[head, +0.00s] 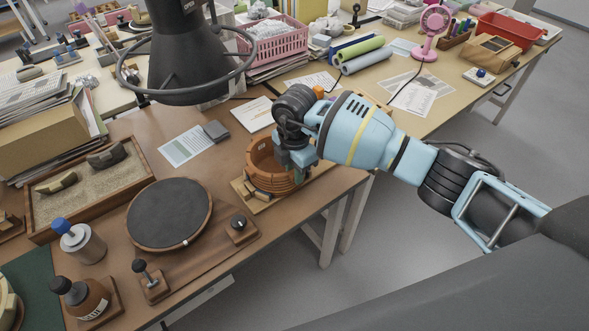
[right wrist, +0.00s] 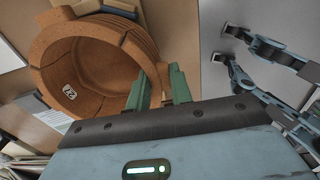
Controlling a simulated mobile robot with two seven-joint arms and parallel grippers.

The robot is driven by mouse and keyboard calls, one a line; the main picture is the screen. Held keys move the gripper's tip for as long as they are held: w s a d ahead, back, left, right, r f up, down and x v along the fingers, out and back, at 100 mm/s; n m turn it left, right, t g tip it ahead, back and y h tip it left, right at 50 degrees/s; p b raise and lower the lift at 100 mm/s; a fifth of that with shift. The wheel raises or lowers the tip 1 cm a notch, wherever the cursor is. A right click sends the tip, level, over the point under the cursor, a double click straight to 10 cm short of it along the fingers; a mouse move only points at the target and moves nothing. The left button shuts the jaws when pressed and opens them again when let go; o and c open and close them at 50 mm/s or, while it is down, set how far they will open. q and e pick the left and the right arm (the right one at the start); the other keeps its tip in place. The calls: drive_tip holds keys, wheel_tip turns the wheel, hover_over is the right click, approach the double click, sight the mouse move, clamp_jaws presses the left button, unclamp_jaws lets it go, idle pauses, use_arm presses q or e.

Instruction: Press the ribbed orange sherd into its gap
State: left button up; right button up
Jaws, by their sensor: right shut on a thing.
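The ribbed orange pot (head: 262,152) stands on a small wooden stand near the table's front right edge. In the right wrist view the pot (right wrist: 88,72) shows its hollow inside, with a small white label on the inner wall. My right gripper (head: 290,163) is at the pot's right side. In the wrist view its green fingers (right wrist: 160,88) straddle the orange wall at the rim, one inside and one outside. It is shut on the ribbed orange sherd, which the fingers mostly hide; I cannot tell how flush it sits.
A round dark turntable (head: 169,214) is left of the pot, with a knob (head: 240,224) beside it. A sand tray (head: 88,185) with sherds lies further left. A lamp head (head: 188,50) hangs behind. Papers (head: 186,145) lie behind the pot; open floor is to the right.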

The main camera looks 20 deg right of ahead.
drive_tip(key=shift+f, duration=0.1)
idle(0.3)
drive_tip(key=o, duration=0.9)
wheel_tip(320, 180, up, 8)
drive_tip(key=shift+f+p, duration=0.1)
drive_tip(key=shift+p, duration=0.25)
drive_tip(key=shift+s, duration=0.1)
